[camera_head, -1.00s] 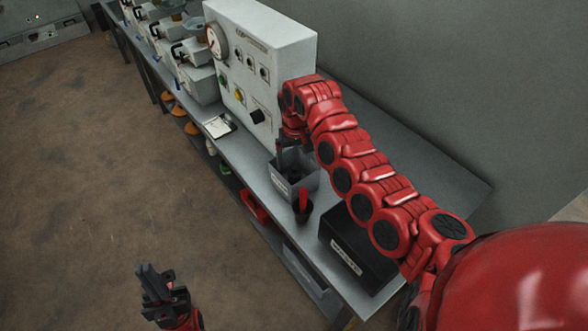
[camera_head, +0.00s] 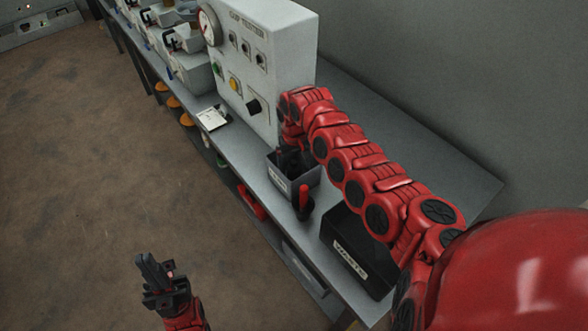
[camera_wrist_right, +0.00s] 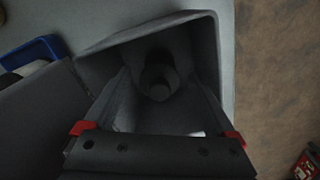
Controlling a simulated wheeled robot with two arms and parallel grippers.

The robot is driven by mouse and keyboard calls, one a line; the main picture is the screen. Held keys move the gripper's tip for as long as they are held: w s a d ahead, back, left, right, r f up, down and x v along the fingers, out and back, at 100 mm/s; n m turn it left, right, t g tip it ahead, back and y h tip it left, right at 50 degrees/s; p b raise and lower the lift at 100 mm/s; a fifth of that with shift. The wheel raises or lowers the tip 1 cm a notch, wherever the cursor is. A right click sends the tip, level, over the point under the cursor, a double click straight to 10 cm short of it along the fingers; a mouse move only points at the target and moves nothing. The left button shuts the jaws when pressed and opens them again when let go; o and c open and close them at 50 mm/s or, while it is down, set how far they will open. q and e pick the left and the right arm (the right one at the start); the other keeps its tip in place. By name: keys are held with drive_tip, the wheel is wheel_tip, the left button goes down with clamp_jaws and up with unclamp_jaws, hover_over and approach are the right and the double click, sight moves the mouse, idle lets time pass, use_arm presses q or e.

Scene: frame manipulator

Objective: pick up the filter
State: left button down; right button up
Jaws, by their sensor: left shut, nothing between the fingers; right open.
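A grey open bin (camera_head: 281,180) stands on the bench near its front edge. In the right wrist view, the bin's wall (camera_wrist_right: 205,45) surrounds dark, round, cylinder-like shapes (camera_wrist_right: 158,80), which may be the filter; the dimness leaves this unclear. My right gripper (camera_head: 290,161) is at the bin's mouth, pointing down. In the wrist view, its open fingers (camera_wrist_right: 160,100) lie to either side of the dark shapes, with no clear grip on them. My left gripper (camera_head: 152,268) is shut and empty, away from the bench over the floor.
A dark cup with a red-handled item (camera_head: 304,202) stands just in front of the bin. A black labelled box (camera_head: 352,250) is nearer, and a white tester cabinet (camera_head: 262,60) stands behind. A clipboard (camera_head: 212,118) lies left of the bin. The rear bench top (camera_head: 420,140) is bare.

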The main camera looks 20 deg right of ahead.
sight(294, 169)
drive_tip(key=shift+w+f+p, duration=0.15)
drive_tip(key=shift+f, duration=0.65)
drive_tip(key=shift+w+f+p, duration=0.1)
drive_tip(key=shift+f+p, duration=0.05)
drive_tip(key=shift+f, duration=0.6)
drive_tip(key=shift+s, duration=0.1)
drive_tip(key=shift+c, duration=0.2)
clamp_jaws()
